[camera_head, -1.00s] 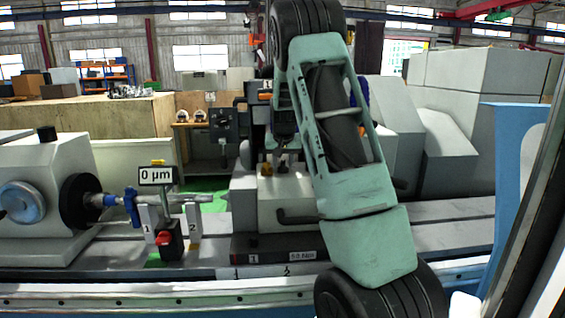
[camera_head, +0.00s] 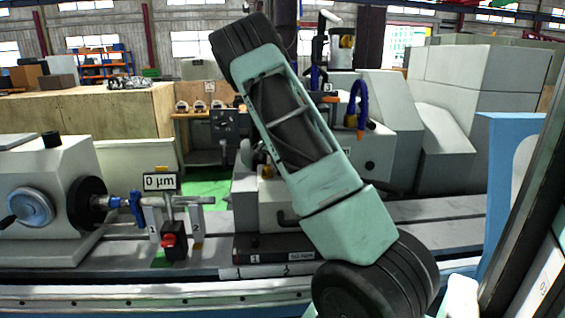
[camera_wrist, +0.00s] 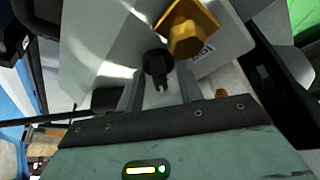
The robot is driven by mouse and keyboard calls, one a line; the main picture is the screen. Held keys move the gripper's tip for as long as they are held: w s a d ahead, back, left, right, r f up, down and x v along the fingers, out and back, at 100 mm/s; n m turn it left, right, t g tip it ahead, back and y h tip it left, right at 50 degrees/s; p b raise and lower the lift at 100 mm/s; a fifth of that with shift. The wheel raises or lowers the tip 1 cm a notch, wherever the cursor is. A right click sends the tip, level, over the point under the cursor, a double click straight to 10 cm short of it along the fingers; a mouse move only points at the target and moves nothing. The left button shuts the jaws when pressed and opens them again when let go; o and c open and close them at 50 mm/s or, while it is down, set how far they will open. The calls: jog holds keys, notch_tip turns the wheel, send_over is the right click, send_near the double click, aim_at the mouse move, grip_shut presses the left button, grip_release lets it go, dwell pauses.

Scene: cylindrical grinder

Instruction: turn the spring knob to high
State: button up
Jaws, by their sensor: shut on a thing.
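In the wrist view, my gripper (camera_wrist: 160,85) reaches up from the green hand with its two grey fingers close together. A small black knob (camera_wrist: 155,62) with a slotted end stands between the fingertips, and the jaws are shut on it. It looks like the spring knob, but its marks and setting are not readable. In the head view, my green arm hides the gripper and the black knob. The tailstock (camera_head: 245,205) shows partly behind the arm.
A gauge reading 0 µm (camera_head: 161,182) stands left on the machine bed, beside the stands marked 1 and 2. The grey headstock (camera_head: 45,190) with a handwheel is at far left. Large grey housings (camera_head: 470,100) fill the right back.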

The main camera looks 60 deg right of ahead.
jog(key=o, duration=0.4)
jog(key=shift+m, duration=0.4)
jog(key=shift+o, duration=0.2)
jog(key=p+v, duration=0.4)
jog(key=v, duration=0.3)
jog(key=shift+w, duration=0.15)
